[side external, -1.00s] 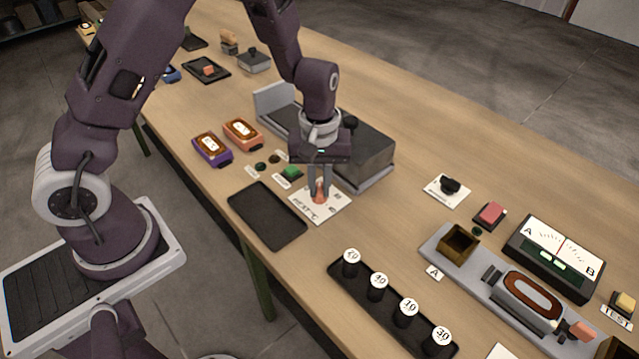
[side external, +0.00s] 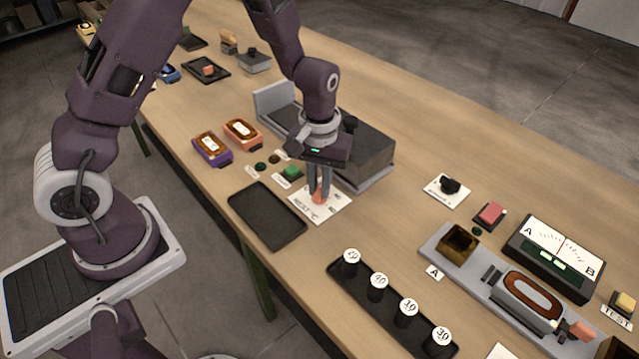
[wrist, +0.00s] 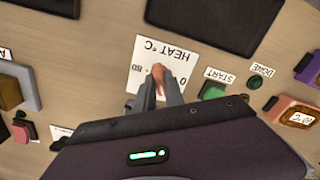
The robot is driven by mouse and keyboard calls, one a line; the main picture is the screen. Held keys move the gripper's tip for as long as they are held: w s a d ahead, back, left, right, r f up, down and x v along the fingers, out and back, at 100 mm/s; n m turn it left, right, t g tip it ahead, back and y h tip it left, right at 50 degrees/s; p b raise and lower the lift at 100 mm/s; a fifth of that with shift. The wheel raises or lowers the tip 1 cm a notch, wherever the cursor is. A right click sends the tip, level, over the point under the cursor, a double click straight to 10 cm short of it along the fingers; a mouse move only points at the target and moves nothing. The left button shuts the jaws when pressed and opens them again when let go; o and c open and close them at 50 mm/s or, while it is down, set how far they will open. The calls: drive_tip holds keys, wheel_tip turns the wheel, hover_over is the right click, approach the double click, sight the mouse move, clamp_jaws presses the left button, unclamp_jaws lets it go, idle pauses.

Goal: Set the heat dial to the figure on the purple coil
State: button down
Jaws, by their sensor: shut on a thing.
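The heat dial (side external: 318,198) is a salmon-coloured knob on a white card (side external: 334,212) marked HEAT °C. My gripper (side external: 319,192) points down and is shut on this knob. In the wrist view my gripper (wrist: 160,88) has its fingers around the dial (wrist: 158,74), and its body covers part of the card's scale (wrist: 146,52). The purple coil (side external: 213,149) sits left of the dial near the table's front edge, with a brown-and-white top; its figure is too small to read. Only its edge shows in the wrist view (wrist: 313,68).
An orange coil (side external: 243,133) stands beside the purple one. A green START button (side external: 292,171) is close to the card. A black tray (side external: 266,215) lies in front, and a grey box-like machine (side external: 364,155) stands behind. Several numbered black pegs stand in a rack (side external: 336,271).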

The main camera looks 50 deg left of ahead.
sight(319, 189)
drive_tip(key=c, duration=1.4)
unclamp_jaws()
drive_tip(key=shift+c, duration=0.2)
wheel_tip(319, 189, up, 7)
drive_tip(key=shift+r, duration=0.1)
drive_tip(key=s+r+m+t, duration=0.1)
drive_tip(key=s+r, duration=0.3)
drive_tip(key=r, duration=0.5)
drive_tip(key=s+r+m+t, duration=0.2)
drive_tip(key=s+r, duration=0.2)
drive_tip(key=s, duration=0.4)
drive_tip(key=s+r+m+t, duration=0.2)
drive_tip(key=s+r+m, duration=0.1)
drive_tip(key=s, duration=0.6)
drive_tip(key=shift+s+a+r+t, duration=0.25)
drive_tip(key=shift+a+r, duration=0.2)
drive_tip(key=shift+r, duration=0.45)
